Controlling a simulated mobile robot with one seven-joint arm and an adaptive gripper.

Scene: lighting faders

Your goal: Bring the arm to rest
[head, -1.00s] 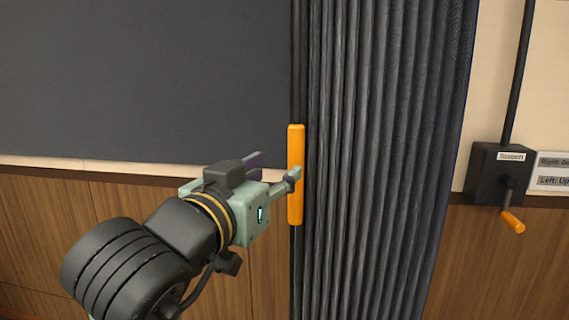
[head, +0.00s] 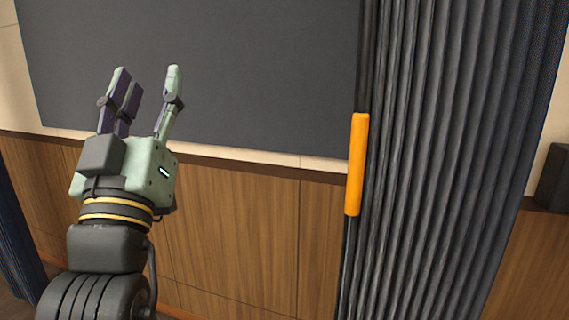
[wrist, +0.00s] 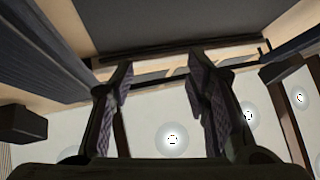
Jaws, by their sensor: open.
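My gripper (head: 147,85) is raised at the left of the head view, its fingers pointing up and spread apart with nothing between them. It stands in front of the dark screen panel, well to the left of the orange handle (head: 357,165) and apart from it. In the wrist view my gripper (wrist: 160,80) also shows two spread fingers, with empty space between them. Beyond them are the ceiling and round lights.
A dark pleated curtain (head: 450,160) hangs just right of the orange handle's black pole. The dark screen panel (head: 240,70) covers the wall above wood panelling (head: 250,240). A black box (head: 555,178) is at the right edge. Another dark curtain (head: 18,240) shows at the lower left.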

